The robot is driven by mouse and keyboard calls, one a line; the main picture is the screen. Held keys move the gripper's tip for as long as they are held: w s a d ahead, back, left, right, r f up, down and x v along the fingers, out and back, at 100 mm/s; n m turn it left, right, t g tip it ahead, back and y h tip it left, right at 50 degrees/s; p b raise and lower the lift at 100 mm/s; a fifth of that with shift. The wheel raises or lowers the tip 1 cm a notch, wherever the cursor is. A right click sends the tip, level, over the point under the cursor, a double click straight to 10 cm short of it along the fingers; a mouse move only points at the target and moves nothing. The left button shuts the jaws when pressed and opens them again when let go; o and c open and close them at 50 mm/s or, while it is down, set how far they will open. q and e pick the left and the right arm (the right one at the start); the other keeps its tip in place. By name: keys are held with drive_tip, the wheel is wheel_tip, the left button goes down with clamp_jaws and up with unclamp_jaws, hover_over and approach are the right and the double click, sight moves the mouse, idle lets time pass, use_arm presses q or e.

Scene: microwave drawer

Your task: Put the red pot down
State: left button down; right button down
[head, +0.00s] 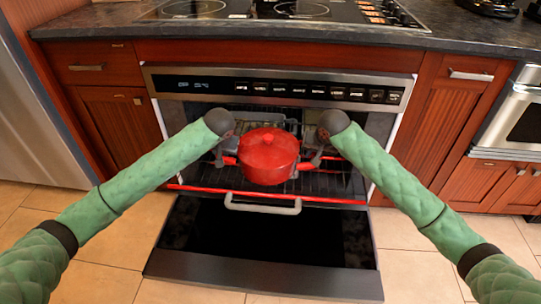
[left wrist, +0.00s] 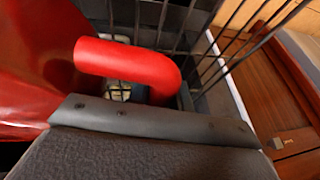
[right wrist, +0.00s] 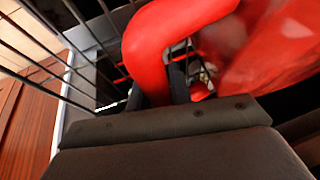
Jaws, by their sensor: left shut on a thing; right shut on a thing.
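The red pot (head: 268,157) with its lid on is in front of the open oven, held between my two arms at the level of the rack. My left gripper (head: 224,160) is shut on the pot's left handle, which shows as a red loop in the left wrist view (left wrist: 130,65). My right gripper (head: 311,162) is shut on the right handle, seen in the right wrist view (right wrist: 160,45). The pot looks upright. A wire rack (head: 338,180) lies behind and below it. Whether the pot's base touches the rack is hidden.
The oven door (head: 265,235) is folded down low in front, with a grey handle (head: 262,207). A red bar (head: 335,200) runs along the rack's front. Red wooden cabinets (head: 110,120) flank the oven. The dark counter with a cooktop (head: 290,10) is above.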

use_arm(q)
drive_tip(key=shift+w+f+b, duration=0.1)
drive_tip(key=shift+f+b, duration=0.25)
drive_tip(key=shift+b, duration=0.05)
use_arm(e)
drive_tip(key=shift+w+f, duration=0.1)
drive_tip(key=shift+f, duration=0.25)
use_arm(q)
drive_tip(key=c, duration=1.6)
unclamp_jaws()
drive_tip(key=shift+f, duration=0.1)
use_arm(e)
drive_tip(key=c, duration=1.6)
unclamp_jaws()
drive_tip(key=shift+f, duration=0.1)
use_arm(q)
drive_tip(key=o, duration=0.3)
use_arm(e)
drive_tip(key=o, duration=0.3)
use_arm(q)
drive_tip(key=v, duration=1.1)
drive_tip(key=shift+s+r, duration=0.25)
drive_tip(key=shift+r, duration=0.2)
use_arm(e)
drive_tip(key=shift+s+r, duration=0.25)
drive_tip(key=shift+r, duration=0.25)
drive_tip(key=v, duration=1.1)
drive_tip(key=shift+s, duration=0.1)
use_arm(q)
drive_tip(key=shift+s, duration=0.1)
